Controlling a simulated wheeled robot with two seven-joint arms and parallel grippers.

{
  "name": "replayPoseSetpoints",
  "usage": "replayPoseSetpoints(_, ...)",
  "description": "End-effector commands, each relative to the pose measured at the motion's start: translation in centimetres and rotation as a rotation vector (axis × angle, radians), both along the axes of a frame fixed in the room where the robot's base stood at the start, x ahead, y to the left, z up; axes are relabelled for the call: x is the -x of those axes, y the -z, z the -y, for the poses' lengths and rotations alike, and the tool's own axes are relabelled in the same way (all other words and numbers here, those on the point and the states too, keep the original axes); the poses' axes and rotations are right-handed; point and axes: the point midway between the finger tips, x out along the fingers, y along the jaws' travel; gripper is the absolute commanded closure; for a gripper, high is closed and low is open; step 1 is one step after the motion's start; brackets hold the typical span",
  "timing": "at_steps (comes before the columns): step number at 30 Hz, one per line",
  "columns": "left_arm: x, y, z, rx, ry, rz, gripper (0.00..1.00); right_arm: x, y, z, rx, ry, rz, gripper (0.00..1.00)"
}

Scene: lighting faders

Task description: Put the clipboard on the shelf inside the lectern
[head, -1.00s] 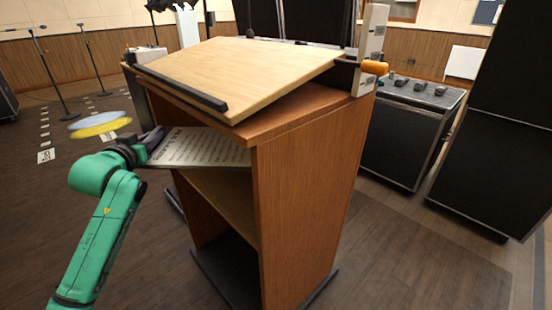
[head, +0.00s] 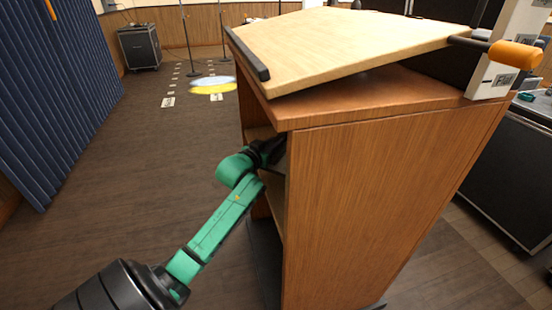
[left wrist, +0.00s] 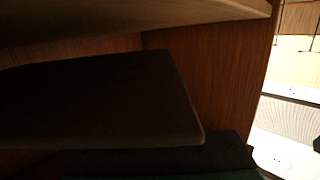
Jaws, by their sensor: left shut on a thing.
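The brown wooden lectern (head: 380,200) stands on the right in the head view, its open side facing left. A strip of its inner shelf (head: 274,195) shows behind my arm. My left gripper (head: 275,150) reaches into the opening below the lectern's top, its tips mostly hidden by the side panel. It is shut on the clipboard, which the lectern hides in the head view. In the left wrist view a dark flat board with a rounded corner, apparently the clipboard (left wrist: 100,100), lies under a wooden panel. Whether it touches the shelf I cannot tell. My right gripper is not in view.
The slanted wooden desk top (head: 350,45) overhangs the opening. An orange handle (head: 515,55) sticks out at the upper right. A black case (head: 505,165) stands behind the lectern. A blue curtain (head: 55,90) hangs at the left, with free floor between.

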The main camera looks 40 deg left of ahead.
Motion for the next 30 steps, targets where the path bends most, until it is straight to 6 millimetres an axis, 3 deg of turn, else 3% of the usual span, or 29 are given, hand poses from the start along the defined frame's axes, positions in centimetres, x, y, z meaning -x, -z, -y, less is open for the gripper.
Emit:
replayPoseSetpoints(6, 0.0, 3.9, 0.0, 0.003, 0.001, 0.003, 1.0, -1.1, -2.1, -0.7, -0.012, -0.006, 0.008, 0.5)
replayPoseSetpoints(14, 0.0, 4.0, 0.0, 0.001, 0.001, 0.003, 1.0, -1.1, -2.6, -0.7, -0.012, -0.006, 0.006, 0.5)
replayPoseSetpoints(15, 0.0, 4.2, 0.0, 0.0, 0.0, 0.0, 0.69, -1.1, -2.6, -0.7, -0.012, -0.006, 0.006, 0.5)
replayPoseSetpoints(17, 0.0, 4.1, 0.0, 0.0, 0.0, 0.0, 0.46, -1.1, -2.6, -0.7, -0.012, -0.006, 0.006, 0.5)
replayPoseSetpoints(30, 0.8, 4.0, 0.2, 0.001, 0.001, -0.001, 0.43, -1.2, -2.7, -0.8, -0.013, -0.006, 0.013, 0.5)
